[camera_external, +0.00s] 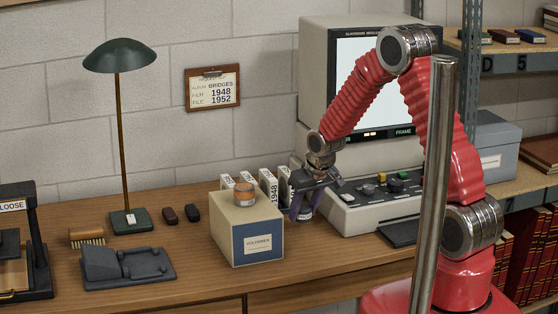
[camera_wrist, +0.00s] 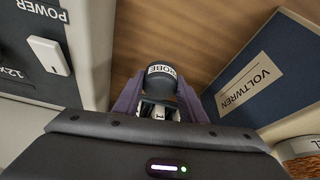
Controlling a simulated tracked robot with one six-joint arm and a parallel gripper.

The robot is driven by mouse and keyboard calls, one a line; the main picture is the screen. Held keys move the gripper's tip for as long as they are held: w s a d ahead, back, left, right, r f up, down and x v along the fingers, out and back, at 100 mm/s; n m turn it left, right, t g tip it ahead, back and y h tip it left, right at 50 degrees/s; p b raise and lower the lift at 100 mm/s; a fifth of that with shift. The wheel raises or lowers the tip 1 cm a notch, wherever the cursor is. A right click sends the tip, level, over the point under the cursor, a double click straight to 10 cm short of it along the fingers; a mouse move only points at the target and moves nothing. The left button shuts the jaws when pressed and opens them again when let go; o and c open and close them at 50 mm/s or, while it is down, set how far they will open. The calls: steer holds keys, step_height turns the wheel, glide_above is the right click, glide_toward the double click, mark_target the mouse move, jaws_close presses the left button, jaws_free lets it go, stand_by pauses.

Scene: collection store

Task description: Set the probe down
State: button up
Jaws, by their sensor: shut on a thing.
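The probe (camera_wrist: 160,78) is a dark rounded piece with a white label, of which the letters "OBE" show in the wrist view. My gripper (camera_wrist: 160,100) is shut on it, with a purple finger on either side. In the external view my gripper (camera_external: 303,207) points down between the Voltwren box and the grey machine. The probe is mostly hidden by the fingers there. The wooden desk (camera_external: 345,256) lies below; I cannot tell whether the probe touches it.
Labelled boxes (camera_external: 268,186) stand behind. The control unit (camera_external: 375,205) is close on the right. The front of the desk is clear.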

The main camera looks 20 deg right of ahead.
steer(key=shift+f, duration=1.3)
steer(key=shift+f, duration=0.1)
steer(key=o, duration=1.1)
steer(key=v, duration=1.2)
